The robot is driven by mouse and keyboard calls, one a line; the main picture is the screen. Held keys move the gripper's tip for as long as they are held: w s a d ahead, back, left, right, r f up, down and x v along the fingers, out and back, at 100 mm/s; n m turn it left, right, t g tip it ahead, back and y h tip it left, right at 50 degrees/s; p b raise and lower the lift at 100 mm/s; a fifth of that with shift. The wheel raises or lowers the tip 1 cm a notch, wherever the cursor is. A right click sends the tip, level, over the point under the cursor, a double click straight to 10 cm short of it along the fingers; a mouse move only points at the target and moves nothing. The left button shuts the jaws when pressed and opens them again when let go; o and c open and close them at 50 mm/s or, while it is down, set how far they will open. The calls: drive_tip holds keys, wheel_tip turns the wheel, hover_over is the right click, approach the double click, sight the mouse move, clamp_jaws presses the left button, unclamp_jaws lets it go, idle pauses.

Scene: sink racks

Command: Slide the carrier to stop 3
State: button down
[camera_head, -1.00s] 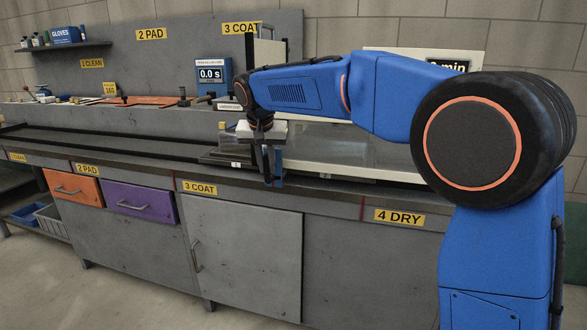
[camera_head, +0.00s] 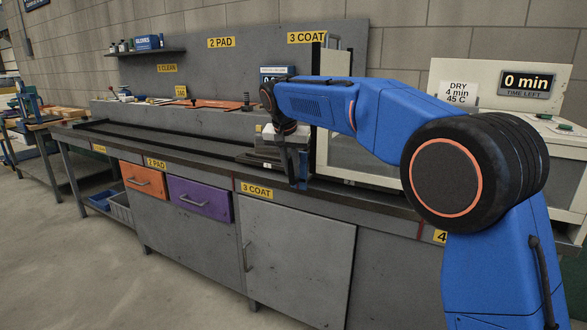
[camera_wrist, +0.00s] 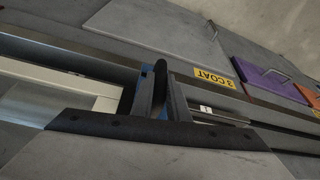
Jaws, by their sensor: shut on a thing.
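The carrier (camera_head: 256,159) looks like a low dark piece with a small "1" tag, on the dark rail along the bench top, behind the 3 COAT cupboard front. My gripper (camera_head: 298,170) points down at the rail just right of that tag. In the wrist view my gripper (camera_wrist: 160,98) has its blue and dark fingers closed around a dark upright piece (camera_wrist: 160,75), which seems to be the carrier's handle. The "1" tag (camera_wrist: 206,109) shows beside the fingers. My arm hides part of the carrier.
The rail (camera_head: 150,138) runs clear to the left past 2 PAD. A pale-framed panel (camera_head: 350,168) stands just right of my gripper. The dryer display (camera_head: 528,84) reads 0 min. Cupboard and drawers (camera_head: 200,197) face the front.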

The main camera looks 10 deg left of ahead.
drive_tip(key=c, duration=1.7)
unclamp_jaws()
drive_tip(key=v, duration=1.7)
drive_tip(key=shift+s+r, duration=0.1)
drive_tip(key=shift+r, duration=0.05)
